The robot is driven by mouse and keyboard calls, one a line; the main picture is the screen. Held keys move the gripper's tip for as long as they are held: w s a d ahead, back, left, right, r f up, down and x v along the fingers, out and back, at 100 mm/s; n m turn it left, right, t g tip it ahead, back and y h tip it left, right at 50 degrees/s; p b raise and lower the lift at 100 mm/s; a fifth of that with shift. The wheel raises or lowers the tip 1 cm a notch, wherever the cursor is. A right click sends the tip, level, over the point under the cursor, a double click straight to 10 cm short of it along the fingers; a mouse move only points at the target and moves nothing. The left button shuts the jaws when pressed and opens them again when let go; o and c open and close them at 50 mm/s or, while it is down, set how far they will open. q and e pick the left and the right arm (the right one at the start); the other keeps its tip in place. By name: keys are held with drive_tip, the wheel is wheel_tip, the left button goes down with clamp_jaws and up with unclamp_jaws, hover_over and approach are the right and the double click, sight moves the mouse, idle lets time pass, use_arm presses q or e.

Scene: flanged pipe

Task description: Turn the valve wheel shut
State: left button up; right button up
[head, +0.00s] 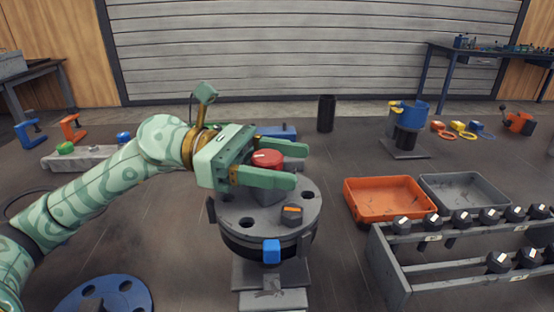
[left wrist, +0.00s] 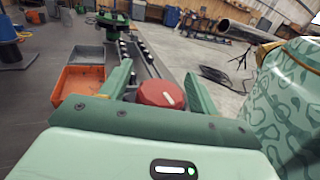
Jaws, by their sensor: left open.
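The red valve wheel (head: 267,158), with a white mark on top, sits on a grey block above the round flange (head: 240,205). My left gripper (head: 300,166) comes in from the left and is open, with one finger on the near side of the wheel and one on the far side. In the left wrist view the wheel (left wrist: 160,94) shows between the two spread fingers (left wrist: 157,72). I cannot tell whether either finger touches it. The near finger hides part of the wheel's block. My right gripper is not in view.
The flange carries a bolt with an orange mark (head: 291,213) and a blue block (head: 271,250) at its front edge. An orange tray (head: 360,214), a grey tray (head: 480,205) and a bolt rack (head: 390,275) stand right. A blue disc (head: 135,292) lies front left.

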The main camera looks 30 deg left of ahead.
use_arm(q)
drive_tip(key=p+v, duration=0.2)
drive_tip(key=v, duration=1.4)
drive_tip(key=shift+a, duration=0.2)
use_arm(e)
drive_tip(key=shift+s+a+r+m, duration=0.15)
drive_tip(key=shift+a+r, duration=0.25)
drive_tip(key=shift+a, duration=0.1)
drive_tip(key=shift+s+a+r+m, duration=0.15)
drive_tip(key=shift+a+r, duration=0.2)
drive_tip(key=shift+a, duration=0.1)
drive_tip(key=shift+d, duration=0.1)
